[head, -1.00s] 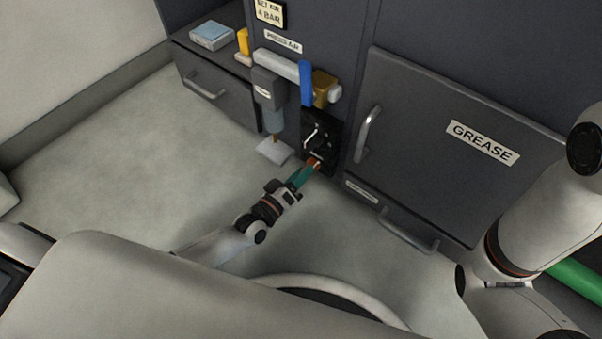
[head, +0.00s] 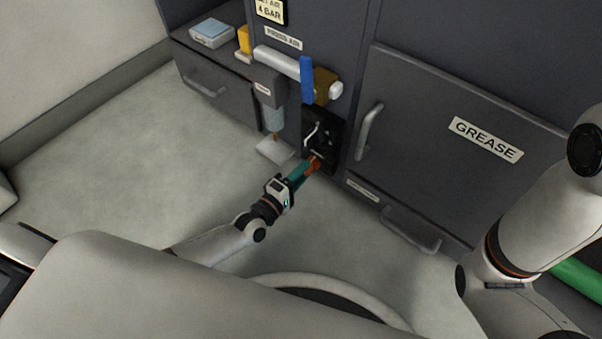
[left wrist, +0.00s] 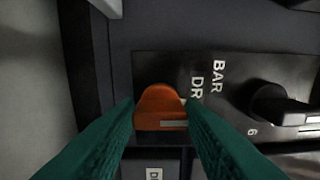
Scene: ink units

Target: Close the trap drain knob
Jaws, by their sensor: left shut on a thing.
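The orange drain knob (left wrist: 160,108) sits on a black panel with white lettering, partly reading "DR", in the left wrist view. It shows small and partly covered in the head view (head: 314,162). My left gripper (left wrist: 163,118) has green fingers, one on each side of the knob, and is shut on it. The same gripper in the head view (head: 309,166) reaches the panel's lower part from the lower left. The clear trap bowl (head: 273,119) hangs to the left of the panel. My right gripper is out of view; only part of the right arm shows.
A blue lever (head: 306,79) and a brass block (head: 325,86) are above the panel. The grease cabinet door (head: 455,150) with its handle (head: 369,131) is to the right. A white pad (head: 274,150) lies below the bowl. The floor at left is clear.

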